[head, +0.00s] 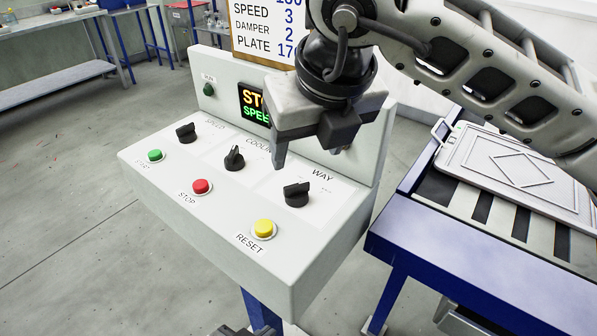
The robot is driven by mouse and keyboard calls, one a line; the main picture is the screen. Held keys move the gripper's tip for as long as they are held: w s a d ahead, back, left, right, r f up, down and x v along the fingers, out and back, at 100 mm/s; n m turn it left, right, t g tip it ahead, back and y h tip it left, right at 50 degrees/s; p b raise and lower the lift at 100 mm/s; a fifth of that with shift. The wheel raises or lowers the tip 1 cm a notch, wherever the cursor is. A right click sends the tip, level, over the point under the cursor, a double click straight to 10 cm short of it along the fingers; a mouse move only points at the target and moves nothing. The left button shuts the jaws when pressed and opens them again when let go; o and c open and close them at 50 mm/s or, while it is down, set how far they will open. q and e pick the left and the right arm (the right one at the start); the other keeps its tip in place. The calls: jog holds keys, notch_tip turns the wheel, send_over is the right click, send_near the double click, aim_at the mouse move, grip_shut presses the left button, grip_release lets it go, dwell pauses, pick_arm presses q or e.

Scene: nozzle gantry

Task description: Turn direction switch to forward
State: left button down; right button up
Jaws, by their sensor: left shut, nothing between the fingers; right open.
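The direction switch is a black rotary knob (297,195) under the label WAY, on the right of the sloped white control panel (225,215). Its grip bar lies roughly crosswise; the small position marks beside it are too small to read. My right gripper (310,152) comes in from the upper right, pointing down. Its fingers are apart and empty, above and behind the WAY knob, not visibly touching it. It hides part of the lit display (254,104).
Two more black knobs (234,158) sit left of the switch. Green, red (202,187) and yellow (263,229) buttons line the panel's front. A blue table (450,235) with a grey framed plate (510,170) stands at right. The floor at left is open.

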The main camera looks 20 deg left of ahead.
aim_at(297, 185)
jog(key=p+x, duration=0.1)
jog(key=x, duration=0.8)
jog(key=shift+p, duration=0.3)
jog(key=c, duration=1)
